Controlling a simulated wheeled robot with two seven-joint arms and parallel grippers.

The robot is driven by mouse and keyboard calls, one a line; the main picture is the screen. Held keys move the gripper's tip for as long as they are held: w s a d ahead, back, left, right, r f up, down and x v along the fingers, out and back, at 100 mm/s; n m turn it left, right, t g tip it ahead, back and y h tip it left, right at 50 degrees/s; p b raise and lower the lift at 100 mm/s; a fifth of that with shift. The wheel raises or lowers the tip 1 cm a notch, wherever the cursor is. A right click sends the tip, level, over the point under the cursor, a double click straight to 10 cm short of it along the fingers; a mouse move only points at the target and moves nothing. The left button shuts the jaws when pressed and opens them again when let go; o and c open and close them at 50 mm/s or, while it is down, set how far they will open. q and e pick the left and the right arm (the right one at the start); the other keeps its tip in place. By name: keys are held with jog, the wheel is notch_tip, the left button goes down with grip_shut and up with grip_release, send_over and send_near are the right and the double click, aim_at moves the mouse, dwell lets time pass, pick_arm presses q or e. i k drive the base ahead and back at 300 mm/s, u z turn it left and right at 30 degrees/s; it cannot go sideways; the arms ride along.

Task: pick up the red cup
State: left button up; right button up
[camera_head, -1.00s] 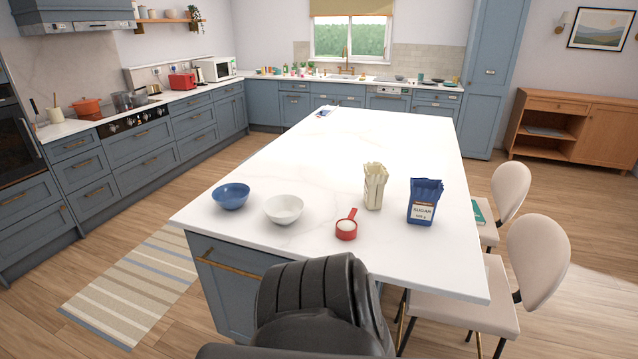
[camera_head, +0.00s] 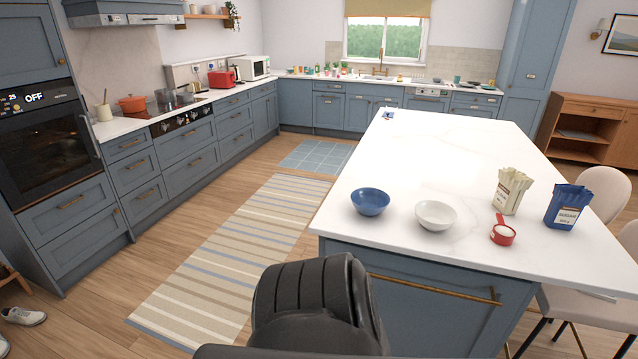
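The red cup (camera_head: 503,234) is a small measuring cup with a red handle and white contents. It stands upright on the white island top (camera_head: 450,160), near its front edge. To its left is a white bowl (camera_head: 436,215); behind it is an open cream paper bag (camera_head: 511,191). A blue sugar bag (camera_head: 567,206) stands to its right. Nothing holds the cup. Neither of my grippers is in view; only a dark part of my own body shows at the bottom centre.
A blue bowl (camera_head: 370,201) stands near the island's left corner. A brass rail (camera_head: 430,288) runs along the island's front. Pale chairs (camera_head: 606,190) stand at its right. A striped rug (camera_head: 240,255) and open floor lie between the island and the oven (camera_head: 45,140).

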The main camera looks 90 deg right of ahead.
aim_at(501, 228)
jog(key=i, duration=0.55)
jog(key=z, duration=2.35)
